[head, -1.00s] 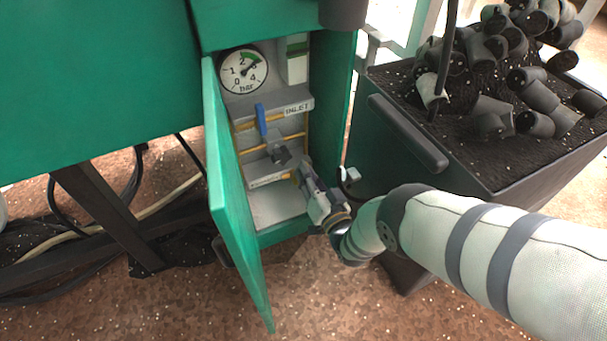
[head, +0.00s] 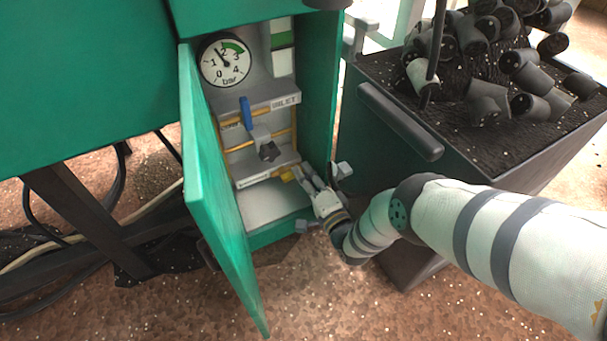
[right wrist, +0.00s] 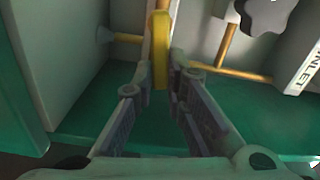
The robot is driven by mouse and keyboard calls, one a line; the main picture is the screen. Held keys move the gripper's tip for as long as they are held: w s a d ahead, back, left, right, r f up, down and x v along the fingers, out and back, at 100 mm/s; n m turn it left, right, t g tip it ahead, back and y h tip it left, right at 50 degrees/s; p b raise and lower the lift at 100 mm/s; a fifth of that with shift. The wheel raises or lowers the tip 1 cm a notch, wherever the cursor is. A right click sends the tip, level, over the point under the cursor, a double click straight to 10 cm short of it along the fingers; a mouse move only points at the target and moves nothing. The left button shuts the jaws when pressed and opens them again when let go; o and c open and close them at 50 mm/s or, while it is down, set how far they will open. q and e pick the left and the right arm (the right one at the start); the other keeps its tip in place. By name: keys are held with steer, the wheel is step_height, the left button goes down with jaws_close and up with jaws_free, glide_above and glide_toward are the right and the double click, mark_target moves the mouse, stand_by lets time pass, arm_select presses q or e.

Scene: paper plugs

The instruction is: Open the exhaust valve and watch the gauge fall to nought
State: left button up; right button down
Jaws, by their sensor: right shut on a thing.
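The round gauge (head: 226,60) sits at the top of the open green cabinet, its needle between 1 and 2 bar. The yellow exhaust valve handle (head: 287,175) is low in the cabinet, partly hidden by my right gripper (head: 301,177). In the right wrist view, the yellow handle (right wrist: 160,48) stands between the fingertips of my right gripper (right wrist: 163,78), which is shut on it. My left gripper is not in view.
The green door (head: 215,190) hangs open on the left. A dark bin (head: 450,120) of black plugs stands close on the right.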

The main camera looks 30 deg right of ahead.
steer(key=shift+s+a+f+m, duration=0.15)
steer(key=shift+f+m, duration=0.35)
steer(key=shift+m, duration=0.4)
steer(key=c, duration=1.9)
jaws_free()
steer(key=s, duration=1.2)
steer(key=shift+d, duration=0.2)
